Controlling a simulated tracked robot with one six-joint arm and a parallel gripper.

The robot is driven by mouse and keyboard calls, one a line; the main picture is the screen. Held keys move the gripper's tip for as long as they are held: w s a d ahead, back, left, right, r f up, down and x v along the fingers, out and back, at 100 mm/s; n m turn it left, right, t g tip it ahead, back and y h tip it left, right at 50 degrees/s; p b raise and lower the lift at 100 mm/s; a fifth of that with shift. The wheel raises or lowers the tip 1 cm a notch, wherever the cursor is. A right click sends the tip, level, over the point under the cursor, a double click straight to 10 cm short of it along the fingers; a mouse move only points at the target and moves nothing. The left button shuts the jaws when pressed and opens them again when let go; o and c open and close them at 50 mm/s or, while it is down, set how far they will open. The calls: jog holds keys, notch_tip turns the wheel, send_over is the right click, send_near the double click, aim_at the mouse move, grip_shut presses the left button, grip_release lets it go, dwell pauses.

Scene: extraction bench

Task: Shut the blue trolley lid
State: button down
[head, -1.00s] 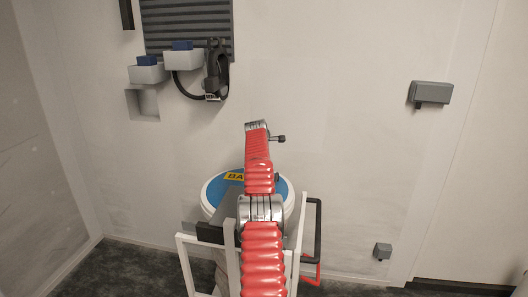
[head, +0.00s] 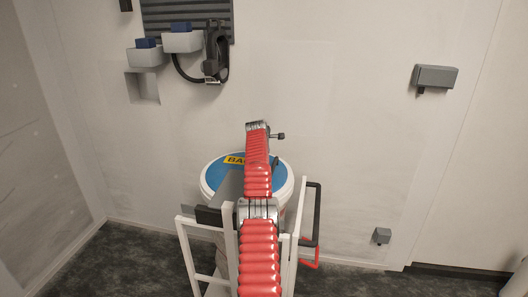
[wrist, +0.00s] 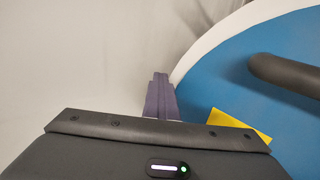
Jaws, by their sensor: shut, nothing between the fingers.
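The blue lid (head: 214,174) with a white rim and a yellow label (head: 234,160) sits on top of a round white container in a white-framed trolley (head: 187,250), low in the middle of the head view. I cannot tell whether the lid is flush all round. In the wrist view the blue lid (wrist: 225,80) fills the right side, with a dark bar-like handle (wrist: 285,72) and part of the yellow label (wrist: 238,124). My gripper (wrist: 161,78) is shut and empty beside the lid's white rim. Contact is unclear. In the head view my red arm covers part of the lid.
A black handle with red below (head: 317,215) sticks out at the trolley's right. On the back wall are white holders with blue tops (head: 182,42), a black hose unit (head: 216,55) and a grey box (head: 435,76). Floor is clear at the left.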

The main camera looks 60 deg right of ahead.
jog(key=shift+w+r, duration=0.1)
jog(key=shift+r, duration=0.15)
jog(key=shift+a+r, duration=0.25)
jog(key=shift+r, duration=0.05)
jog(key=shift+v, duration=0.95)
jog(key=v, duration=1.1)
jog(key=shift+f, duration=0.2)
dwell(0.4)
